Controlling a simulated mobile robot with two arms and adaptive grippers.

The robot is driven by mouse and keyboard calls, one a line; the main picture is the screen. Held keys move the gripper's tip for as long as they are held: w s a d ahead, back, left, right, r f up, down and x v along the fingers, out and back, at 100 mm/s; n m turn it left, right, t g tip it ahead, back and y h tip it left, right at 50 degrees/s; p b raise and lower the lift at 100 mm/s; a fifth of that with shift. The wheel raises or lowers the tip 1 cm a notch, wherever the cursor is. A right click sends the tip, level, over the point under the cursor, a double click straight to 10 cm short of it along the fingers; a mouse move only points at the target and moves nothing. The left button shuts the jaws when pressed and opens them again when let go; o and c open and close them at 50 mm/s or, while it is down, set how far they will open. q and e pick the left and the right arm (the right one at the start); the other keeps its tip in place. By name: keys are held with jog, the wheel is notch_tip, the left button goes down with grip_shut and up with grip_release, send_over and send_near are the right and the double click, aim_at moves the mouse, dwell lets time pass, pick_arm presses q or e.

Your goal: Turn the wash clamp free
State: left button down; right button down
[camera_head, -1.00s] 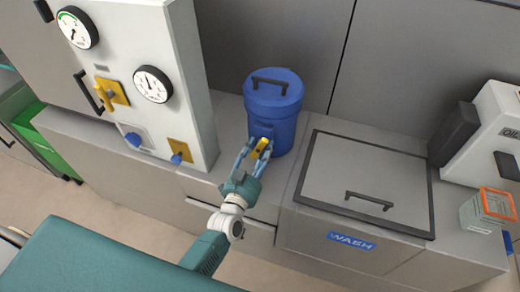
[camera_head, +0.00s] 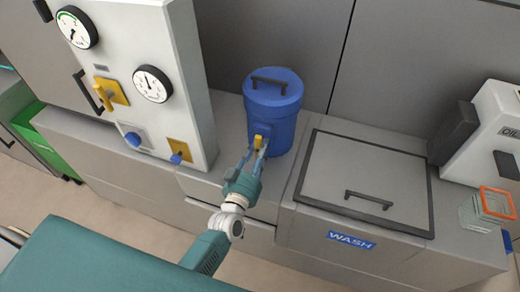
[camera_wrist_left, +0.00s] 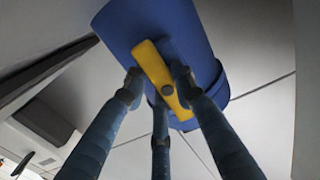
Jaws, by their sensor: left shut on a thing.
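The clamp's yellow lever (camera_head: 258,142) sits on the front of a lidded blue canister (camera_head: 272,105) on the counter. In the head view it stands nearly upright. My left gripper (camera_head: 255,151) comes from below and is shut on this lever. The fingers of my left gripper (camera_wrist_left: 160,92) stand on both sides of the lever, and a third one is below. My right gripper is not in view.
A box with a dark-framed, handled lid (camera_head: 365,175) and a WASH label stands closed to the right. A grey gauge panel (camera_head: 185,60) with yellow and blue handles stands to the left. A clear, orange-rimmed container (camera_head: 488,210) is at the far right.

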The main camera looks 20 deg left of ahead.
pick_arm(q)
jog(key=c, duration=1.4)
grip_release()
jog(key=s, duration=1.2)
jog(key=shift+a, duration=0.2)
